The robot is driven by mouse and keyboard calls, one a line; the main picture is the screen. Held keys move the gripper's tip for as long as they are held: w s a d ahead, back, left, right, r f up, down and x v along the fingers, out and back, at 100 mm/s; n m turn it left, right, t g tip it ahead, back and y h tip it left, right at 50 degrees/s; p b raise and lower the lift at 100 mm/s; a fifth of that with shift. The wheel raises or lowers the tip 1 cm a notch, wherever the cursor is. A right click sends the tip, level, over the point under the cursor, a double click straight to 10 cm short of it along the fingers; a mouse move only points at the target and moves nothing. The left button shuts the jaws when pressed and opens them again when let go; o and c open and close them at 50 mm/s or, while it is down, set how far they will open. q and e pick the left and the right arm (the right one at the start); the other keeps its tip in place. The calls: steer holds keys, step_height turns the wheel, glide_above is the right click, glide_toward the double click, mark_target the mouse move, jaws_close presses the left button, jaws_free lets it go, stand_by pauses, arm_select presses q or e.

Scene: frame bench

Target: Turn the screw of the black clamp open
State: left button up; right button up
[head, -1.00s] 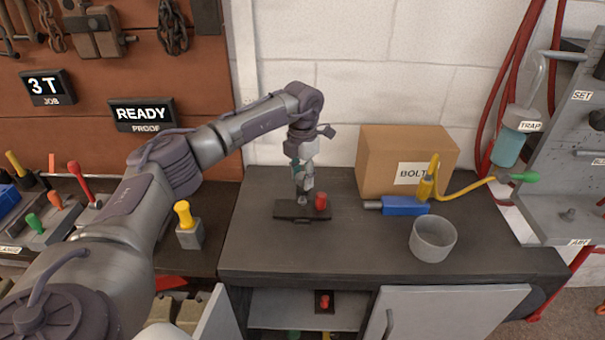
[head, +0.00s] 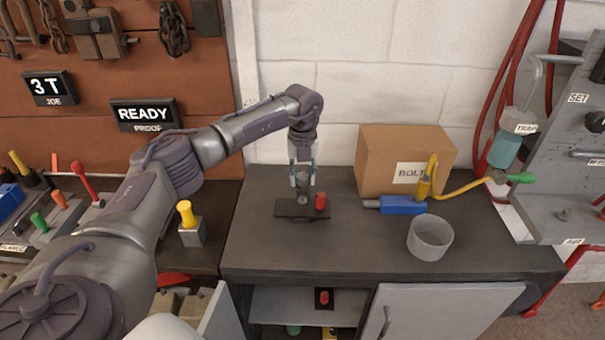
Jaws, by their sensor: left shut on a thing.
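The black clamp appears to be the flat dark piece (head: 290,212) lying on the bench top, with a short red cylinder (head: 320,200) standing at its right end. A small grey upright part (head: 302,188), which looks like the clamp's screw, rises from the middle of the dark piece. My left gripper (head: 302,181) points straight down over it, one finger on each side, shut on this grey part. The fingers partly hide it, so its thread and how far it is turned cannot be seen. My right gripper is not in view.
A cardboard box (head: 385,160) stands behind right. A blue tool (head: 403,205) with a yellow hose (head: 461,187) and a grey round pot (head: 430,238) are further right. A yellow-handled block (head: 192,231) stands on the left bench. The bench front is clear.

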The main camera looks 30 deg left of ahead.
mark_target(303, 176)
arm_select(q)
steer(key=n+p, duration=0.1)
steer(key=n, duration=0.3)
steer(key=shift+r, duration=0.1)
steer(key=shift+n+p, duration=0.45)
steer(key=shift+n, duration=1.25)
steer(key=o, duration=1.1)
steer(key=shift+o, duration=0.2)
steer(key=shift+r, duration=0.1)
step_height(303, 176, up, 12)
